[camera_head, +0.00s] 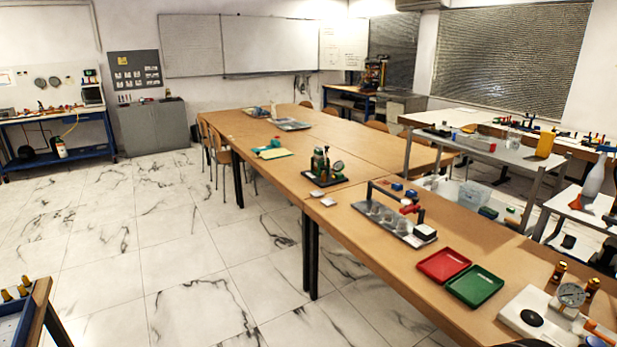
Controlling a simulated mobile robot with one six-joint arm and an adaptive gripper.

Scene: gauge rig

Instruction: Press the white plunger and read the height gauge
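A round dial gauge (571,294) stands on a white base plate (512,313) at the near right end of the long wooden table. Its face is too small to read. A pale upright part (563,311) sits just below the dial; I cannot tell whether it is the white plunger. A second, smaller dial (338,165) is on a green and black rig (322,170) further along the table. I cannot tell which dial is the height gauge. My gripper is not recognisable in this view.
A red tray (443,265) and a green tray (474,286) lie left of the white base. A grey metal plate with glass vessels (376,211) is beyond them. Brass-coloured cylinders (558,272) stand by the dial. The tiled floor (180,260) on the left is largely clear.

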